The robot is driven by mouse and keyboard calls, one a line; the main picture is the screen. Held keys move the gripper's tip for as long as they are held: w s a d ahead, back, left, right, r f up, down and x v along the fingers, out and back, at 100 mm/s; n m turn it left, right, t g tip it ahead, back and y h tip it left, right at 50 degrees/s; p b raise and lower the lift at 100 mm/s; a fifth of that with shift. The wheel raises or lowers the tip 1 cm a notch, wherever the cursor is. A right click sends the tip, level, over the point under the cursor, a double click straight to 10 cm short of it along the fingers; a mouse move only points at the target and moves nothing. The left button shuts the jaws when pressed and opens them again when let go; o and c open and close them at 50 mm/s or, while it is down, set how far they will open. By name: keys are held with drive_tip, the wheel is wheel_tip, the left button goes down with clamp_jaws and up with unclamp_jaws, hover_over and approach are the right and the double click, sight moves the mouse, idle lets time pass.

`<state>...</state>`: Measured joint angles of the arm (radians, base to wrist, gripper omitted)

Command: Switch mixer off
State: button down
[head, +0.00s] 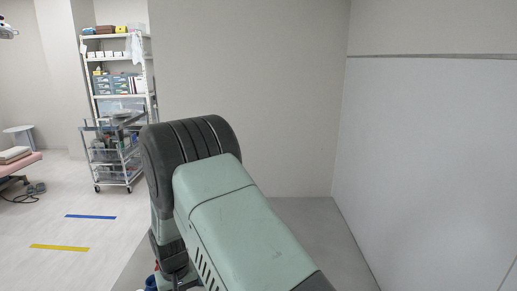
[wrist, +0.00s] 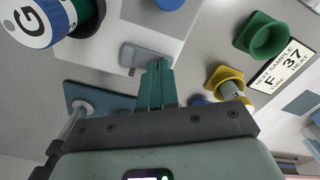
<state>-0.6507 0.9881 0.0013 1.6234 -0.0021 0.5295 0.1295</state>
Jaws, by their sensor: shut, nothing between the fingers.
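In the wrist view, a white box-like body (wrist: 118,40), which looks like the mixer, fills the upper left. A grey rounded lever or switch (wrist: 143,56) sits on its face. My gripper (wrist: 160,66) is shut and empty. Its teal fingertips are at the right end of the grey part; I cannot tell whether they touch it. In the head view my arm hides most of the work area, and the mixer cannot be made out there.
In the wrist view, a blue-and-white cylinder marked G (wrist: 38,22) is upper left. A blue plate with a metal rod (wrist: 82,97) is left. A yellow cup (wrist: 225,80), a green cup (wrist: 264,38) and a label card (wrist: 284,66) lie right. In the head view, shelves (head: 120,68) stand far back.

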drive_tip(key=shift+r, duration=3.45)
drive_tip(key=s+d+r+m+t, duration=0.1)
drive_tip(key=s+d+r, duration=0.1)
drive_tip(key=d+r, duration=0.9)
drive_tip(key=s+d+r+m+t, duration=0.15)
drive_tip(key=d+r, duration=0.55)
drive_tip(key=r, duration=0.7)
drive_tip(key=s+d+r+m+t, duration=0.1)
drive_tip(key=s+d+r, duration=0.2)
drive_tip(key=s+d, duration=0.3)
drive_tip(key=s+d+r+m+t, duration=0.2)
drive_tip(key=s+d+r, duration=0.2)
drive_tip(key=s+d, duration=0.3)
drive_tip(key=s, duration=0.4)
drive_tip(key=shift+s+d, duration=0.15)
drive_tip(key=shift+s, duration=0.25)
